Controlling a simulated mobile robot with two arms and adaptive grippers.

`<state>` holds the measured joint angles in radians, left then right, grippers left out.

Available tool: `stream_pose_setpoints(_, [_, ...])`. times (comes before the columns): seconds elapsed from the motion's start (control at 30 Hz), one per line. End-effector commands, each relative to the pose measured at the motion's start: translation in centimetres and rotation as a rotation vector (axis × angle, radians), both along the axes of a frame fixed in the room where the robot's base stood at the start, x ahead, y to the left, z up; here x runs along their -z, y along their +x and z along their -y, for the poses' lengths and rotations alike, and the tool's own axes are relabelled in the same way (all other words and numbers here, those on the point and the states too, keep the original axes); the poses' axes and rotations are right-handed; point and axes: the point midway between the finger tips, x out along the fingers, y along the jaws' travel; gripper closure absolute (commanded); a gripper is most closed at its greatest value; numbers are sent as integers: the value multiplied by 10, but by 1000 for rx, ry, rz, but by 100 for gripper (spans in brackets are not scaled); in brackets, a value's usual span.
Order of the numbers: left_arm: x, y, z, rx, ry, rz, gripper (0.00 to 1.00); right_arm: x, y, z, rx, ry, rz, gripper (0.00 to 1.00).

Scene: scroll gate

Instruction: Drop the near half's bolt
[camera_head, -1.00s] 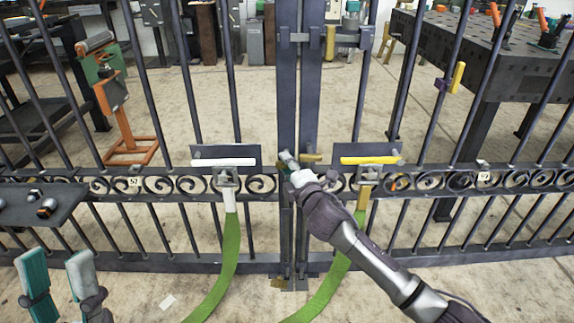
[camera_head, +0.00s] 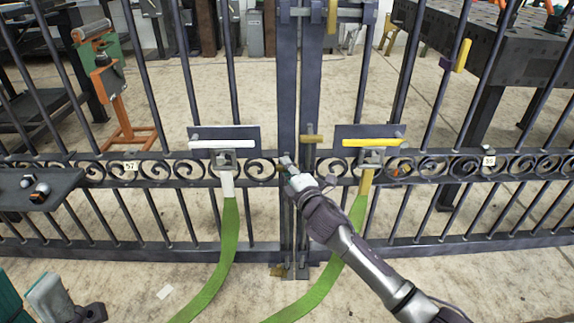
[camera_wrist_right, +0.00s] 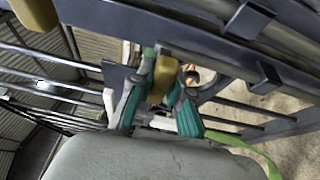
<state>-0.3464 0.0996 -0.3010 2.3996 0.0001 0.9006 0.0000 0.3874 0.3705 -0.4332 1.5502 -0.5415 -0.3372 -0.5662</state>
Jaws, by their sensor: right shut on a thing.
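My right gripper (camera_head: 287,164) is at the middle of the dark scroll gate (camera_head: 287,80), where the two halves meet. In the right wrist view, its teal-tipped fingers (camera_wrist_right: 158,100) are shut on a brass bolt handle (camera_wrist_right: 165,70). The gripper mostly hides this handle in the head view. A second brass handle (camera_head: 313,138) sits just right of it and higher, on the neighbouring upright. The bolts' lower ends near the floor are too small to read. My left gripper (camera_head: 35,300) is at the bottom left, partly cut off, fingers apart, empty and away from the gate.
A white-handled latch (camera_head: 222,144) and a yellow-handled latch (camera_head: 371,143) flank the middle, with green straps (camera_head: 230,235) hanging below. A dark shelf (camera_head: 60,180) with small parts is at left. An orange stand (camera_head: 125,115) and a workbench (camera_head: 500,65) stand behind the gate.

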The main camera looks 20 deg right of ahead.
Motion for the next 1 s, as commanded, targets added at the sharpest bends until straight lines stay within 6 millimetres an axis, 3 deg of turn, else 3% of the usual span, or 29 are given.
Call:
stream_pose_setpoints(0.23, [-1,0,0,-1,1,-1,56,6,-1,0,0,-2,-12,100])
stream_pose_setpoints(0.27, [-1,0,0,-1,1,-1,56,7,-1,0,0,-2,-13,79])
stream_pose_setpoints(0.4, [-1,0,0,-1,1,-1,56,6,-1,0,1,-2,-13,56])
stream_pose_setpoints(0.77, [-1,0,0,-2,1,-1,56,4,-5,0,0,-2,-9,56])
stream_pose_setpoints(1.0, [-1,0,0,-1,1,-1,56,6,-44,5,0,-2,-11,56])
